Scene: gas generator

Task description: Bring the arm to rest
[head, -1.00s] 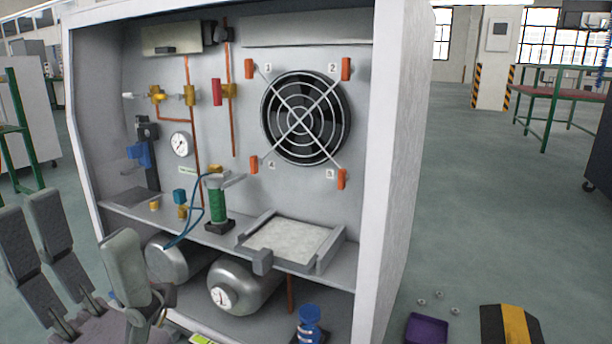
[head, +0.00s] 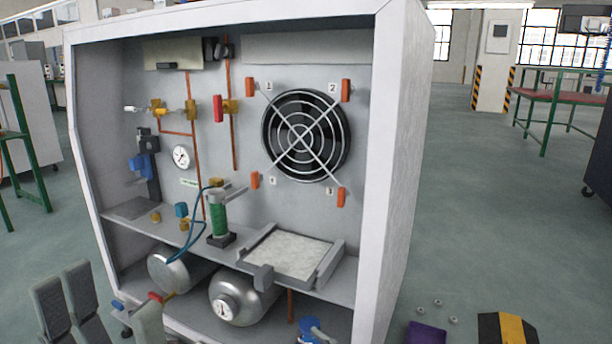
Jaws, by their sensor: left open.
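My left gripper (head: 108,310) is at the lower left of the head view, in front of the cabinet's lower left corner. Its grey fingers stand apart and nothing shows between them. The lower part of the gripper is cut off by the picture's bottom edge. My right gripper is not in view. The gas generator cabinet (head: 398,150) is white and open at the front. It holds a fan (head: 306,136) with orange clips, a green cylinder (head: 219,213) on the shelf, and two silver tanks, one of them the gauge tank (head: 243,298).
A white filter panel (head: 288,254) lies in a grey frame on the shelf. A blue valve (head: 312,328) sits at the cabinet's bottom. On the floor at right are a purple tray (head: 426,332), several nuts (head: 437,302) and a black-yellow block (head: 508,328).

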